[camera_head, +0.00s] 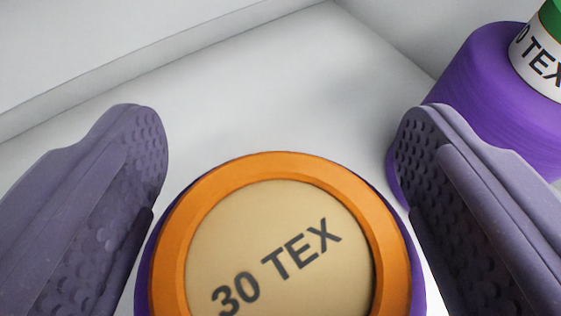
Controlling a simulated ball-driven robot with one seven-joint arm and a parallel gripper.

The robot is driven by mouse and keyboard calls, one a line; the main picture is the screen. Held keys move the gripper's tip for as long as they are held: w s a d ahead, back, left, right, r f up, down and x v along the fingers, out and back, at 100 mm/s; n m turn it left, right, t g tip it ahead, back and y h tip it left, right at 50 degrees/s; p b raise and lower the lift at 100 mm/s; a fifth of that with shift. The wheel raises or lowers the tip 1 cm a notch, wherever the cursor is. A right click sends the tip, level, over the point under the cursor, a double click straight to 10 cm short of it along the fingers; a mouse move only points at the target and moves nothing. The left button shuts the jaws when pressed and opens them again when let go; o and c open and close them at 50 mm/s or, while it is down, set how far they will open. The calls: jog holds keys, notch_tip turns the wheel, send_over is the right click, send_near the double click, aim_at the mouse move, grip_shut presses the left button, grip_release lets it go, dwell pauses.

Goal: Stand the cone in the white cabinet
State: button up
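A purple yarn cone (141,290) with an orange ring (273,166) and a tan end face (275,230) marked "30 TEX" is at the bottom centre, seen end-on. Most of its purple body is hidden below its end. My gripper (284,140) is open, with one purple-grey finger on each side of this cone. A gap shows between each fingertip and the orange ring. The white surface (270,105) beyond looks like the inside of the white cabinet, with white walls (130,45) meeting at the top.
A second purple cone (480,75) with a white "TEX" label and green top stands at the upper right, close behind my right finger. The white floor at the upper centre and left is clear. A white wall or ledge runs along the upper left.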

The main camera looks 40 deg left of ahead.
jog(key=shift+r, duration=0.2)
jog(key=b+v, duration=0.1)
jog(key=v, duration=1.1)
jog(key=shift+b, duration=0.3)
jog(key=shift+f, duration=0.1)
